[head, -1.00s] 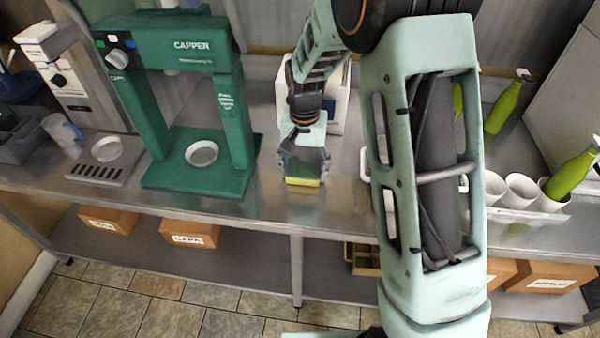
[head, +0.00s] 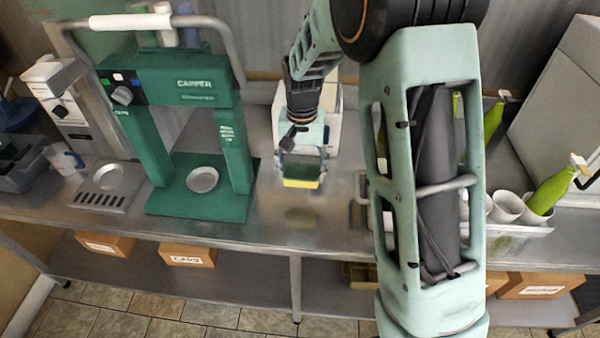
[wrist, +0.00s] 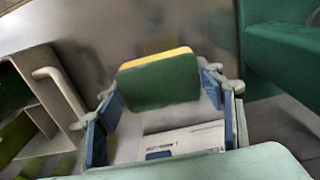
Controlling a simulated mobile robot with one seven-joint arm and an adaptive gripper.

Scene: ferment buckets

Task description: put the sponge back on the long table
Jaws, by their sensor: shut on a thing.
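The sponge (head: 301,183) is green with a yellow layer. My gripper (head: 301,170) is shut on it, over the long metal table (head: 285,228) just right of the green capper. A faint reflection of the sponge shows on the tabletop below it, and it appears held a little above the surface. In the wrist view the sponge (wrist: 160,82) sits between the two blue-padded fingers of my gripper (wrist: 160,90), its yellow edge at the top. The tabletop (wrist: 190,22) shows beyond it.
The green capper (head: 200,205) stands close on the left. A white box (head: 335,120) is behind my gripper. White cups (head: 507,207) and green bottles (head: 552,188) stand at the right. Bare tabletop lies in front of the sponge. Cardboard boxes (head: 188,254) are on the lower shelf.

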